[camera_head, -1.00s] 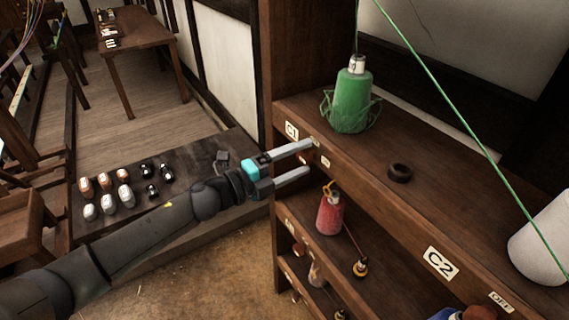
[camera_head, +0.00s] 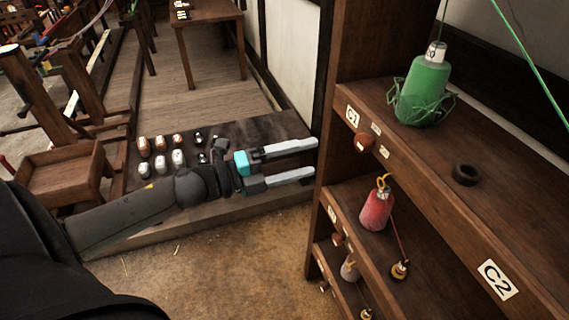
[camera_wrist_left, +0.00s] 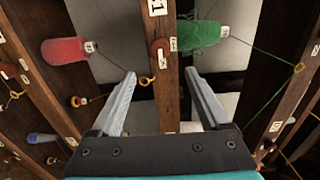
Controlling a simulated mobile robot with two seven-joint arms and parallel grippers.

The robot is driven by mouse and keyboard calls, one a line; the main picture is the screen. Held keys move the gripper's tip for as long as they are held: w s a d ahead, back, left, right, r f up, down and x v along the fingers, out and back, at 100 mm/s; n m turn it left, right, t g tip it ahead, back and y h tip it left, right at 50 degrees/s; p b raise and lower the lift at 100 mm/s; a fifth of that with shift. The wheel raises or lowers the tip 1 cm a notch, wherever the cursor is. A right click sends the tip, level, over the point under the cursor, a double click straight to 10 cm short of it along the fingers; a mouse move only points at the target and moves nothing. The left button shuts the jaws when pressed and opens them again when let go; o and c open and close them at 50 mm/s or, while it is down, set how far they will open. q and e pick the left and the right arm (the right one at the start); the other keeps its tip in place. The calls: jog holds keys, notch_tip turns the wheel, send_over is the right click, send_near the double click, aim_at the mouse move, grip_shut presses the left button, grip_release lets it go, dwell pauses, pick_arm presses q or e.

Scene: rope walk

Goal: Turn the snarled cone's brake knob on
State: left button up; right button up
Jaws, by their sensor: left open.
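The snarled green cone (camera_head: 424,92) stands on the top shelf (camera_head: 500,215) by the C1 label, with loose loops of thread around its base. Its round red-brown brake knob (camera_head: 364,142) is on the shelf's front edge between small tags. I cannot read the tags. My left gripper (camera_head: 314,158) is open and empty, left of the shelf front and apart from the knob. In the left wrist view the knob (camera_wrist_left: 160,48) shows ahead between the open fingers (camera_wrist_left: 160,73), with the green cone (camera_wrist_left: 198,33) to its right. My right gripper is out of view.
A dark ring (camera_head: 466,175) lies on the top shelf. A red cone (camera_head: 376,210) stands on the shelf below. A low bench (camera_head: 262,130) with several small spools is behind my left arm. Bare floor (camera_head: 230,265) lies in front.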

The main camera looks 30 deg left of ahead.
pick_arm(q)
jog(key=shift+v, duration=1.65)
jog(key=a+f+n+y+b, duration=0.2)
jog(key=a+f+n+y, duration=0.25)
jog(key=f, duration=0.55)
jog(key=a+f+n+y+b, duration=0.1)
jog(key=a+f+n+y, duration=0.2)
jog(key=a+f+n, duration=0.5)
jog(key=s+d+f+n+g+y+b, duration=0.1)
jog(key=s+f+n+g+y, duration=0.15)
jog(key=f, duration=0.75)
jog(key=s+f+n+g+y+b, duration=0.15)
jog(key=s+f, duration=0.25)
jog(key=f, duration=0.6)
jog(key=s+d+f+n+g+b, duration=0.3)
jog(key=s+d+f+n, duration=0.15)
jog(key=s+f, duration=0.85)
jog(key=s+d+f+n+g+b, duration=0.1)
jog(key=s+d+f+g, duration=0.2)
jog(key=s+d+f, duration=0.2)
jog(key=s+d+f+n+g, duration=0.1)
jog(key=s+d+f+g, duration=0.2)
jog(key=s+d+f, duration=0.3)
jog(key=s, duration=0.4)
jog(key=shift+d+f+b, duration=0.2)
jog(key=shift+d+b, duration=0.15)
jog(key=shift+b, duration=0.05)
